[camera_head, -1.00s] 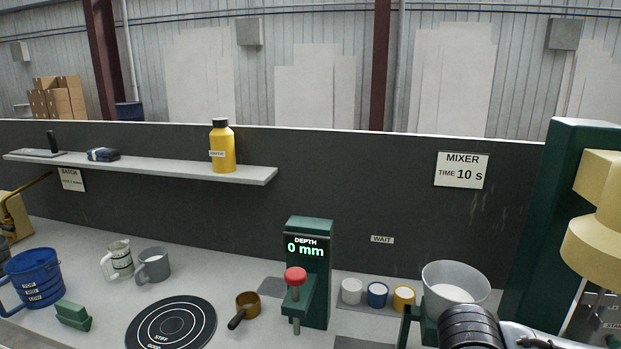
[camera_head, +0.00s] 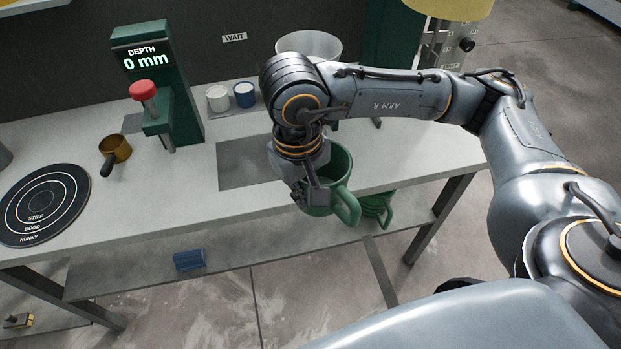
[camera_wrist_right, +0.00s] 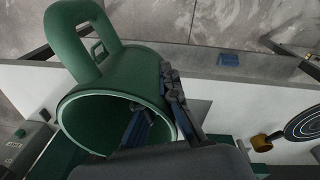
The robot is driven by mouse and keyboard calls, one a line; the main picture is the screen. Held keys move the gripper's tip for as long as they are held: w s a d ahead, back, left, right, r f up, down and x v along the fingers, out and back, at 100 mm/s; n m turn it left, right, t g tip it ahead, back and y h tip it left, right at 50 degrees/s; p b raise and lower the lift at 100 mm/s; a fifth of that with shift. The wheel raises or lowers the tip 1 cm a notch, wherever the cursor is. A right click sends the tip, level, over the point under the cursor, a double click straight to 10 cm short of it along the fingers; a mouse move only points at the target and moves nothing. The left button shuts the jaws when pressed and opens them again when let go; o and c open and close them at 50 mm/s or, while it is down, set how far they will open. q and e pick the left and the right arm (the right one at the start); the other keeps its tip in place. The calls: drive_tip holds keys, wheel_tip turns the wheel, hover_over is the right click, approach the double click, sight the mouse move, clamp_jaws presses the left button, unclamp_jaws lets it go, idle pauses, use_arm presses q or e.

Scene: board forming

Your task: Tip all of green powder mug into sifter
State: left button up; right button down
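My right gripper (camera_head: 312,192) is at the rim of a large green mug (camera_head: 338,170), in front of the table's front edge. In the right wrist view, one finger is inside the mug (camera_wrist_right: 118,82) and the other lies along its outside, with the wall between them. The mug's handle points to the lower right in the head view. Its inside looks plain dark green; I see no powder in the visible part. A second green vessel (camera_head: 376,206) is on the lower shelf, partly hidden. I cannot make out a sifter. My left gripper is out of view.
The pale mixer bowl (camera_head: 308,44) stands behind my right arm. The depth gauge (camera_head: 160,90), a brown pan (camera_head: 116,150), white and blue cups (camera_head: 243,95) and a round target mat (camera_head: 42,206) are on the table. A blue block (camera_head: 189,260) is on the lower shelf.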

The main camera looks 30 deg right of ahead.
drive_tip(key=s+a+r+n, duration=0.5)
drive_tip(key=a+r+n, duration=0.1)
drive_tip(key=r, duration=0.3)
drive_tip(key=s+a+r+n, duration=0.5)
drive_tip(key=a+r+n, duration=0.15)
drive_tip(key=r, duration=0.25)
drive_tip(key=w+d+f+m, duration=0.3)
drive_tip(key=d+f+m, duration=0.1)
drive_tip(key=f, duration=0.3)
drive_tip(key=w+d+f+m, duration=0.3)
drive_tip(key=d+f+m, duration=0.2)
drive_tip(key=d+f, duration=0.1)
drive_tip(key=w+d+f+m, duration=0.4)
drive_tip(key=d+f+m, duration=0.1)
drive_tip(key=f, duration=0.3)
drive_tip(key=shift+d, duration=0.25)
